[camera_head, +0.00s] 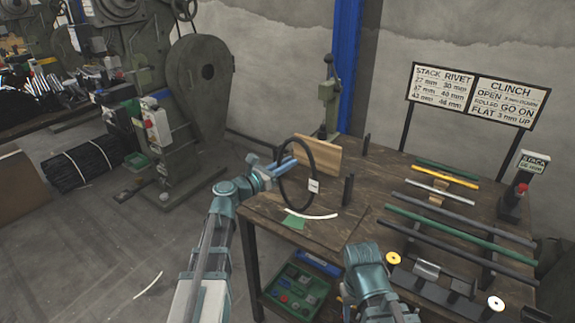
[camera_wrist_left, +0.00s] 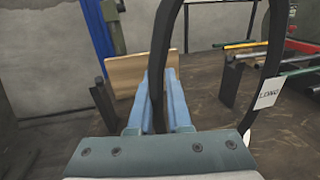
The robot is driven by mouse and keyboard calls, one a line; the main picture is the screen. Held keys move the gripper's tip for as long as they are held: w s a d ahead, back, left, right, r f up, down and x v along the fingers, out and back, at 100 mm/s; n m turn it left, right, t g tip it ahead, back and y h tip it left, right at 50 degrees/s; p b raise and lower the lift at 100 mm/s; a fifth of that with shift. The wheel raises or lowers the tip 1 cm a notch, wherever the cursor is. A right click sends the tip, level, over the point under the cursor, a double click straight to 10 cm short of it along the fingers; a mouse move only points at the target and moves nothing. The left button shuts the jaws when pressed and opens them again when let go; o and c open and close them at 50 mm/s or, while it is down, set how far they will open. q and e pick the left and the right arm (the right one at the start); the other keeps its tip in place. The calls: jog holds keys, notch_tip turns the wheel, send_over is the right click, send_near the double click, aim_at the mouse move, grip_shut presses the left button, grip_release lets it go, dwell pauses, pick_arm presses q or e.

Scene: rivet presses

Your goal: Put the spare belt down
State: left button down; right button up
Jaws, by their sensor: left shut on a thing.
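The spare belt is a black loop (camera_head: 281,193) with a white tag (camera_head: 313,186) on its right side. My left gripper (camera_head: 289,164) is shut on the left side of the belt, which hangs upright at the left end of the wooden table (camera_head: 340,236). In the left wrist view the belt (camera_wrist_left: 274,45) runs between the two blue fingers (camera_wrist_left: 160,100), and its tag (camera_wrist_left: 269,93) reads "LONG". I cannot tell whether the belt's lower edge touches the table. My right arm (camera_head: 368,270) shows at the table's front edge; its fingertips are not clear.
A wooden board (camera_head: 318,157) stands behind the belt, with dark upright posts (camera_head: 348,189) beside it. A green patch (camera_head: 293,221) and a white curved strip (camera_head: 318,215) lie near the front corner. Several coloured rods (camera_head: 448,222) lie to the right. A green bin (camera_head: 296,287) sits below.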

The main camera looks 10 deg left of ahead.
pick_arm(q)
jog(key=c, duration=0.9)
grip_release()
jog(key=shift+o, duration=0.2)
jog(key=v, duration=1.2)
